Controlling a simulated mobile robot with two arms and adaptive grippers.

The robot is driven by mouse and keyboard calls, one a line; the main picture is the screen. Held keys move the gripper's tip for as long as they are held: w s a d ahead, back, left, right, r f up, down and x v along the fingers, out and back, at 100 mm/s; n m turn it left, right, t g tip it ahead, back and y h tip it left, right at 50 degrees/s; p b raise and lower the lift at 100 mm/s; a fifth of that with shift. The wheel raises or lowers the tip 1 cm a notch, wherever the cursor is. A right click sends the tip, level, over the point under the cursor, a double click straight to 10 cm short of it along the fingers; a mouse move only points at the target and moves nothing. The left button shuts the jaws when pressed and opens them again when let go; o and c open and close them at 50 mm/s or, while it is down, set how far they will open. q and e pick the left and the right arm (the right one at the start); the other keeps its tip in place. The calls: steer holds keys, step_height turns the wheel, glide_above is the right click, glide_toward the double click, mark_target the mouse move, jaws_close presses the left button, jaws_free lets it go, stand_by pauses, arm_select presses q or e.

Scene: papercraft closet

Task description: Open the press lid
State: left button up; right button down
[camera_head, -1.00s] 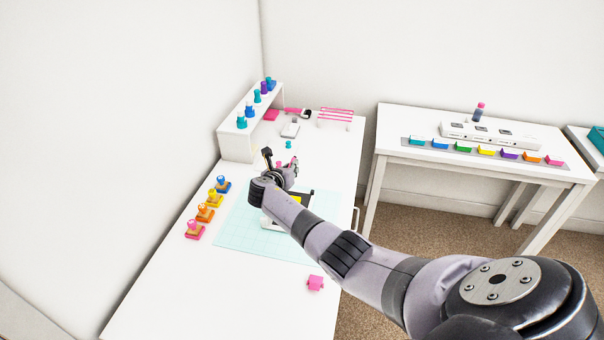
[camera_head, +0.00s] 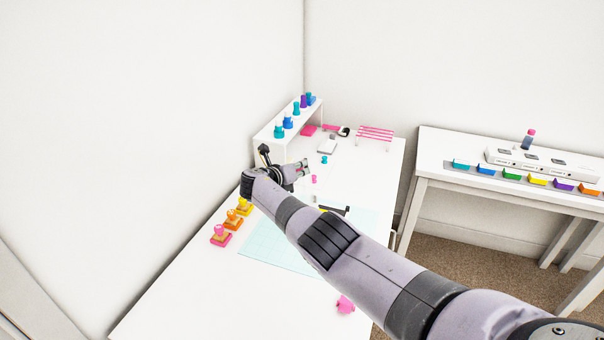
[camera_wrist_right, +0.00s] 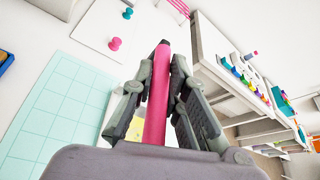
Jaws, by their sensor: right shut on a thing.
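My right gripper (camera_head: 304,168) is over the far half of the white table. In the right wrist view its fingers (camera_wrist_right: 162,75) are shut on a long pink bar (camera_wrist_right: 157,100), which runs up between them. I cannot tell whether this bar belongs to the press lid. The press is mostly hidden behind my right forearm in the head view; a black edge (camera_head: 335,210) and a bit of yellow show past it. A yellow and white patch (camera_wrist_right: 133,128) shows behind the fingers in the wrist view. My left gripper is not in view.
A pale teal cutting mat (camera_head: 265,243) lies on the table (camera_head: 180,295), with stamps (camera_head: 232,217) along its left side. A small shelf (camera_head: 268,146) with coloured bottles stands at the back left. A pink piece (camera_head: 345,304) lies near the front edge. Another table (camera_head: 450,180) stands at the right.

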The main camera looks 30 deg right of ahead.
steer(key=shift+a+f, duration=0.1)
steer(key=shift+f, duration=0.1)
steer(key=c, duration=1.8)
jaws_free()
steer(key=shift+c, duration=0.2)
steer(key=shift+r, duration=0.1)
steer(key=v, duration=1.2)
